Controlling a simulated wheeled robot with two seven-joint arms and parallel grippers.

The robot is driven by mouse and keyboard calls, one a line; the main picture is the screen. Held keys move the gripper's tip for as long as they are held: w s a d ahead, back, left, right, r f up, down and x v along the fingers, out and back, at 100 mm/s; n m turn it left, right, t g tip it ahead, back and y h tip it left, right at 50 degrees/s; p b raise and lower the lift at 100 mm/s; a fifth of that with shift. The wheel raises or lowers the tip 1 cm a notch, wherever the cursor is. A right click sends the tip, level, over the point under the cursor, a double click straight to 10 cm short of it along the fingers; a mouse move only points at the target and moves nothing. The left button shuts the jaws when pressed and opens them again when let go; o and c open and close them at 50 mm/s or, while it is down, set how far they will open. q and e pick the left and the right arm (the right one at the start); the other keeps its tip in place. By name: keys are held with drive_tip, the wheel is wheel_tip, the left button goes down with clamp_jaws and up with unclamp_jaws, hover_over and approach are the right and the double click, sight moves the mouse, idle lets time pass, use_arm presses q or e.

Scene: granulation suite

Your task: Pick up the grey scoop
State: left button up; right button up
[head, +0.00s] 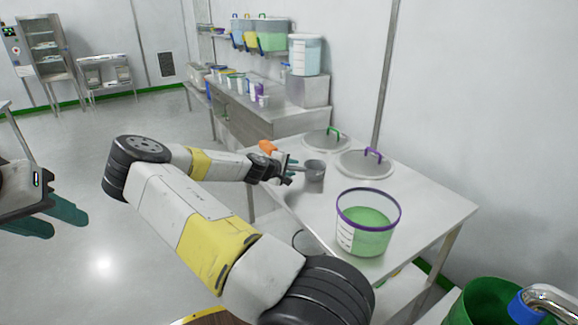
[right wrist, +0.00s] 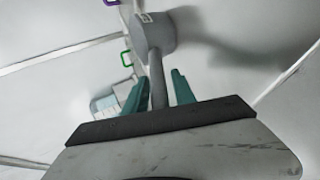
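The grey scoop (head: 314,180) is a small round cup near the left edge of the steel table (head: 420,215), its handle pointing left to my right gripper (head: 289,170). In the right wrist view the scoop's cup (right wrist: 153,33) lies beyond the fingertips. Its handle runs back between the two teal fingers of my right gripper (right wrist: 161,78). The fingers look spread, with a small gap visible beside the handle on the right. Whether the cup rests on the table is hard to tell. My left gripper (head: 68,226) is open and empty at the far left, away from the table.
A purple-rimmed bucket of green powder (head: 366,228) stands at the table's front. Two round lids, one with a green handle (head: 327,139) and one with a purple handle (head: 364,165), lie behind the scoop. A green bin (head: 480,300) stands at lower right. The table's right side is clear.

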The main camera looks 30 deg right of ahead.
clamp_jaws()
idle(1.2)
